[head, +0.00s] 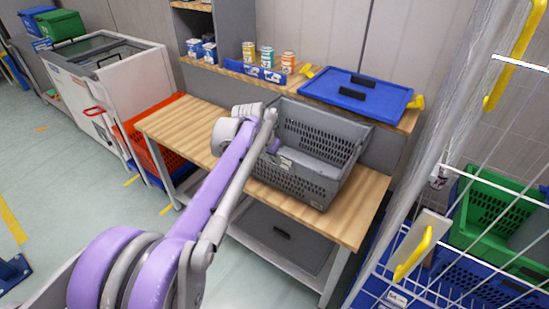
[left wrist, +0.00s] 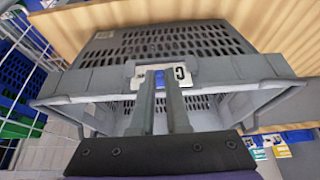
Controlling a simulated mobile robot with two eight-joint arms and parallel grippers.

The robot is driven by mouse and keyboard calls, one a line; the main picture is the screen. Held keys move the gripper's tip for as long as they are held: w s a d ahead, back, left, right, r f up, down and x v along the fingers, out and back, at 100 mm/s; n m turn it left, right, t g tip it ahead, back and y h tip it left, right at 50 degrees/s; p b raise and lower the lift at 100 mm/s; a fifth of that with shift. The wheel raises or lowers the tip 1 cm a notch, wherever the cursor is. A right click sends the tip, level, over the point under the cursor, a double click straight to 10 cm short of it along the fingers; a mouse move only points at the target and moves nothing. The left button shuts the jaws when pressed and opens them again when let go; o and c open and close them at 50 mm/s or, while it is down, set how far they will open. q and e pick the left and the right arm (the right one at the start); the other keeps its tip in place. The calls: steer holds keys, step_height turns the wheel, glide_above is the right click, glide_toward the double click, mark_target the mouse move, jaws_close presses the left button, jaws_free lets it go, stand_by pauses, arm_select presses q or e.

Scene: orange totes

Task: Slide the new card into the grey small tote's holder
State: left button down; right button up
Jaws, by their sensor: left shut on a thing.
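The grey small tote (head: 310,185) stands on the wooden table, its perforated near side facing me. In the left wrist view its rim (left wrist: 95,80) runs across the picture. My left gripper (left wrist: 160,78) points at the middle of that side, where the holder is. It is shut on the card (left wrist: 183,73), a white piece with a dark mark and some blue showing between the fingers. The card lies against the holder area; the fingers hide how far it sits in it. In the head view the left gripper (head: 272,147) is at the tote's near side. My right gripper is not in view.
A blue lid (head: 355,95) lies on the raised shelf behind the tote. A wire rack with blue and green crates (head: 490,210) is at the right. The table's left part (head: 175,120) is clear.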

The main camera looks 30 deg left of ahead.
arm_select(q)
steer(key=c, duration=0.8)
jaws_free()
steer(key=v, duration=1.1)
steer(key=shift+p, duration=0.4)
steer(key=shift+n, duration=0.4)
steer(key=s+d+f+p, duration=0.1)
steer(key=s+d+f, duration=0.3)
steer(key=s, duration=0.4)
steer(key=s+d+f+p, duration=0.2)
steer(key=s+d+f, duration=0.3)
steer(key=s, duration=0.3)
steer(key=s+d+f+p, duration=0.1)
steer(key=s+d+f, duration=0.4)
steer(key=s, duration=0.3)
steer(key=shift+d, duration=0.75)
